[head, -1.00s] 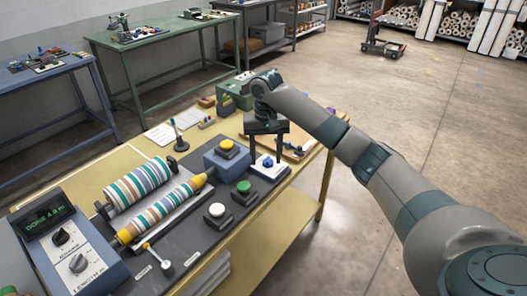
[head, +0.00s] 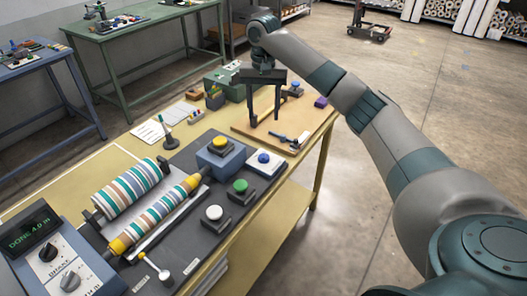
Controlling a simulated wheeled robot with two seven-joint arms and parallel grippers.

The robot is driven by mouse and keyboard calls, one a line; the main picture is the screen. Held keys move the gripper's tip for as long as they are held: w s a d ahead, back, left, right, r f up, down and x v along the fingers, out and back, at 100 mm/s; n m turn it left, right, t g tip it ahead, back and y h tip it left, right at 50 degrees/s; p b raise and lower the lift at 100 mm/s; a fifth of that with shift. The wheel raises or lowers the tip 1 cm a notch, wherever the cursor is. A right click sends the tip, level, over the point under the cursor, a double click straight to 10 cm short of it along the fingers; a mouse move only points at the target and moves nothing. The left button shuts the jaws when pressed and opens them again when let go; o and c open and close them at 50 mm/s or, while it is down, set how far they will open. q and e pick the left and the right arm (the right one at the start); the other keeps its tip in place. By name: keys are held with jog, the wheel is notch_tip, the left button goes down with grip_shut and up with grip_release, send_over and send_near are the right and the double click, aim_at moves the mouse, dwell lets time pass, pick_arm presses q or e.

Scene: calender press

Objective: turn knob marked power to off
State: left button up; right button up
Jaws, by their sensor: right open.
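A blue-grey control box (head: 93,268) stands at the lower left, cut off by the picture's edge. It carries a black knob (head: 48,251) and, below that, a grey knob (head: 70,281). The small labels are too blurred for me to tell which knob is marked power. My left gripper is out of view.
A striped roller (head: 131,187) and a yellow-ended roller (head: 160,211) lie beside the box. Yellow (head: 220,143), blue (head: 263,157), green (head: 240,186) and white (head: 214,213) buttons stand to their right. A small lever (head: 155,265) stands in front. The wooden board (head: 308,126) holds tools.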

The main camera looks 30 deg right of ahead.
aim_at(264, 154)
notch_tip(264, 154, down, 17)
jog(key=p, duration=0.4)
jog(key=shift+s+r, duration=0.1)
jog(key=c, duration=1)
